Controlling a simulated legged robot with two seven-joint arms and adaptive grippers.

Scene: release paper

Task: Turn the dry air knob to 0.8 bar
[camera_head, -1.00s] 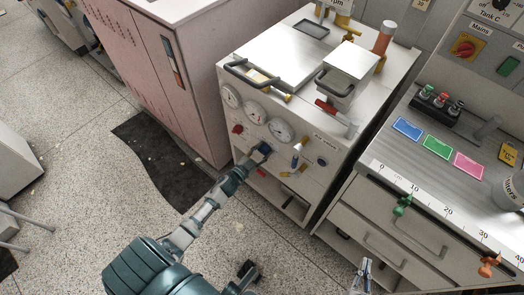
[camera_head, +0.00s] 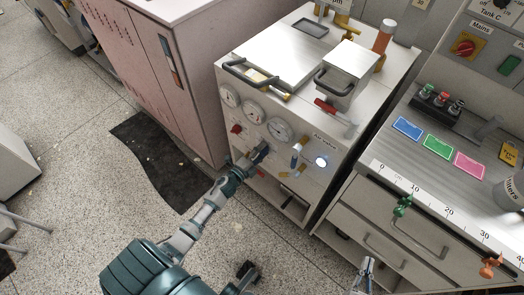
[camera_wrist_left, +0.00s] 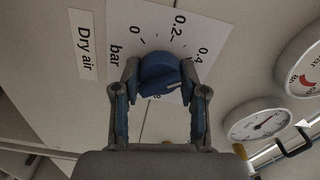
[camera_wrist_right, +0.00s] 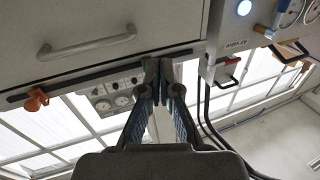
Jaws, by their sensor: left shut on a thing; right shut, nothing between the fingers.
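The dry air knob (camera_wrist_left: 158,72) is round and blue, on a panel beside a white scale plate (camera_wrist_left: 187,45) reading 0, 0.2 and 0.4 bar. My left gripper (camera_wrist_left: 158,75) is shut on the knob, one finger on each side. In the head view my left gripper (camera_head: 260,150) is at the panel and mostly covers the knob. My right gripper (camera_wrist_right: 158,62) is shut and empty, in front of the drawer bench.
Several round gauges (camera_head: 280,130) sit above the knob. A lit round lamp (camera_head: 322,162) and a small valve handle (camera_head: 295,158) are to its right. A drawer handle (camera_wrist_right: 87,47) is close to the right gripper.

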